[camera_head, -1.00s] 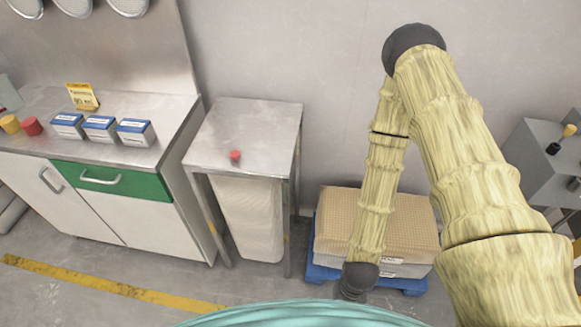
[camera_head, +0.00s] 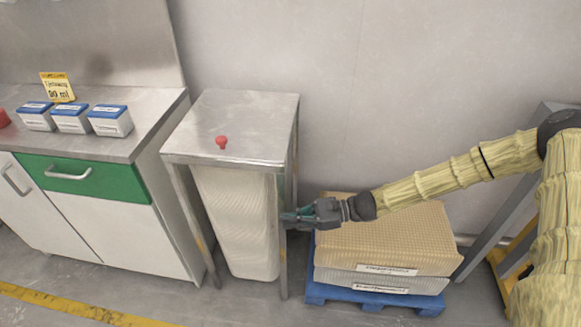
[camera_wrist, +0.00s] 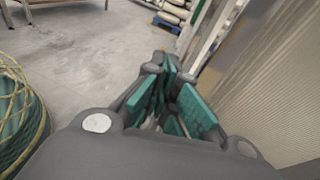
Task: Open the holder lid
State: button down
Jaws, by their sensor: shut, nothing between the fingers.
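The holder is a metal stand with a flat square lid (camera_head: 235,120); the lid lies flat on top. A red knob (camera_head: 221,142) sits near the lid's front edge. A pale ribbed bin (camera_head: 235,215) hangs between the stand's legs. My gripper (camera_head: 290,217) is shut and empty, at the holder's right side, below lid height and close to the front right leg. I cannot tell whether it touches the leg. In the wrist view my gripper (camera_wrist: 172,115) shows its teal finger pads, with a ribbed surface close on the right.
Left of the holder stands a cabinet with a green drawer (camera_head: 85,180) and several blue-and-white boxes (camera_head: 72,118) on top. Right of it, tan stacked sacks (camera_head: 385,240) lie on a blue pallet (camera_head: 375,293). The wall is behind. Floor in front is clear.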

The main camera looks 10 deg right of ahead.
jog(key=w+d+r+m+t+y+b, duration=0.3)
jog(key=w+d+r+t+b, duration=0.15)
jog(key=w+d+r, duration=0.55)
jog(key=w+a+r+p, duration=0.1)
jog(key=w+a+r, duration=0.1)
jog(key=a+r, duration=0.2)
jog(key=a, duration=0.3)
jog(key=shift+w+a+r+y, duration=0.2)
jog(key=shift+a+r+y, duration=0.1)
jog(key=shift+a, duration=0.1)
jog(key=shift+t, duration=0.25)
